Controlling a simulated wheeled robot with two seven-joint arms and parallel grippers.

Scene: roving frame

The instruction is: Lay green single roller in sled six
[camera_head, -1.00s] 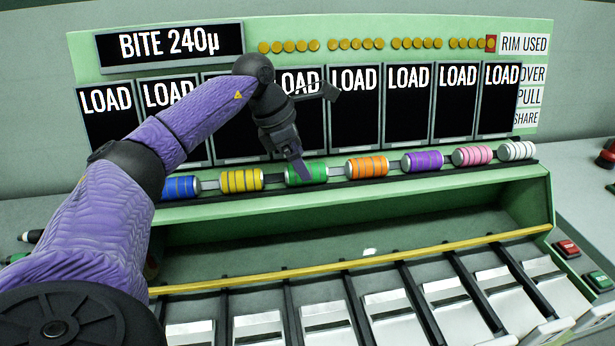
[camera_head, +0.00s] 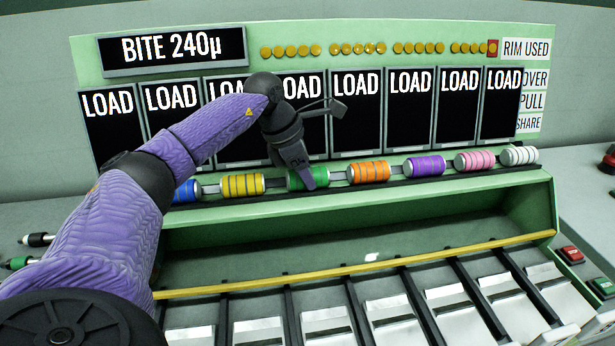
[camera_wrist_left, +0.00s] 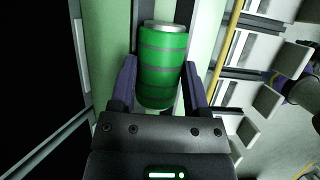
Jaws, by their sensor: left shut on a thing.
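The green roller (camera_head: 323,174) with darker bands sits in line with other rollers on the long rack. My left gripper (camera_head: 307,181) reaches down onto it from above and is shut on it. In the left wrist view the green roller (camera_wrist_left: 162,65) lies between the two purple fingers of the left gripper (camera_wrist_left: 158,85). A row of sleds with pale plates, one of them here (camera_head: 447,300), runs along the front below a yellow rail. No sled numbers are readable. My right gripper is not identifiable in view.
Blue (camera_head: 187,190), yellow (camera_head: 243,185), orange (camera_head: 369,171), purple (camera_head: 425,165), pink (camera_head: 474,160) and white (camera_head: 519,155) rollers share the rack. Dark LOAD panels (camera_head: 356,115) stand behind. The yellow rail (camera_head: 400,262) and dark dividers border the sleds. Red (camera_head: 571,254) and green buttons are at right.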

